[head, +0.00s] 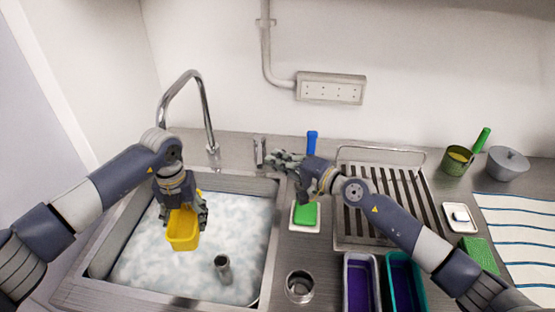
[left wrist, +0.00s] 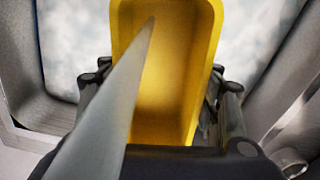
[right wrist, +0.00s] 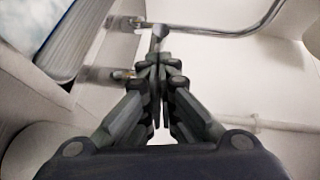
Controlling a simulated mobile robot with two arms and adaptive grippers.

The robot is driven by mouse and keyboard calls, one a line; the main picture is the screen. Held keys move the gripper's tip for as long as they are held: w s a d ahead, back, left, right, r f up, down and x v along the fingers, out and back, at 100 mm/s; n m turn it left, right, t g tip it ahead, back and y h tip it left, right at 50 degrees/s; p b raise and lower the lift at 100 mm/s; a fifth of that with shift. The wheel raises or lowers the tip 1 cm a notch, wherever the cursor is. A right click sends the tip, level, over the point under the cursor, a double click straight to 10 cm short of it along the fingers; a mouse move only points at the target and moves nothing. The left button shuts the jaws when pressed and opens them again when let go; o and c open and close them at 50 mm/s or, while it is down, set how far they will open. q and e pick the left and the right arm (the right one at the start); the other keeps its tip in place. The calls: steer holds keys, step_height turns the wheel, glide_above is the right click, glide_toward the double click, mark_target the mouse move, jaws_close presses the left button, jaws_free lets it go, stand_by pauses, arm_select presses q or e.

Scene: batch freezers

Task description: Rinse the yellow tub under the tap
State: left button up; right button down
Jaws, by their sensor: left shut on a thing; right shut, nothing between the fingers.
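The yellow tub (head: 184,232) hangs over the foamy water in the sink; it also shows in the left wrist view (left wrist: 180,85). My left gripper (head: 183,208) is shut on the tub, fingers at its sides. The curved metal tap (head: 208,118) stands behind the sink, its spout end behind and right of the tub. A grey tapered shape crosses the tub in the left wrist view; I cannot tell if it is spout or water. My right gripper (head: 277,160) is shut and empty beside the tap lever (head: 260,150). Its fingertips appear close to a round-ended lever (right wrist: 159,32); contact is unclear.
The sink (head: 100,262) holds foamy water and an upright grey cylinder (head: 223,268). Right of it are a metal cup (head: 299,284), a green sponge (head: 305,214), a blue-handled tool (head: 312,143), a drying rack (head: 382,243), and purple (head: 346,275) and teal (head: 418,275) tubs.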

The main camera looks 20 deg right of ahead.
steer(key=shift+a, duration=0.15)
steer(key=shift+a, duration=1.6)
steer(key=shift+d, duration=0.15)
glide_toward(261, 160)
steer(key=v, duration=0.4)
steer(key=shift+s+d+r, duration=0.15)
steer(key=shift+s+d, duration=0.1)
steer(key=shift+d, duration=0.05)
